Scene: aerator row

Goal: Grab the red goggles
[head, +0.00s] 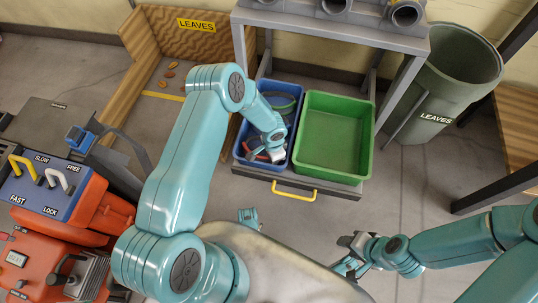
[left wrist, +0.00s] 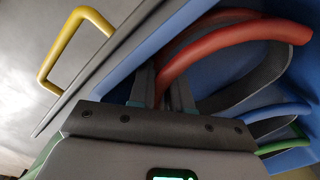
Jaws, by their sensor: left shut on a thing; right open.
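The red goggles (left wrist: 225,38) show in the left wrist view as a curved red band with a dark part inside it. In the head view only a small red piece (head: 256,156) shows beside my gripper, at the front of the blue bin (head: 238,149). My left gripper (head: 273,155) reaches down into this bin. In the left wrist view its fingers (left wrist: 162,88) are shut on the red band. My arm and gripper hide much of the goggles in the head view. My right gripper (head: 346,256) is open and empty over the floor at the lower middle.
Blue goggles (left wrist: 283,113) and green goggles (left wrist: 284,146) lie in the same bin. An empty green bin (head: 333,142) stands right of it. Both sit on a grey shelf with a yellow handle (head: 294,191). A LEAVES barrel (head: 440,85) stands right; orange machinery (head: 60,220) is left.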

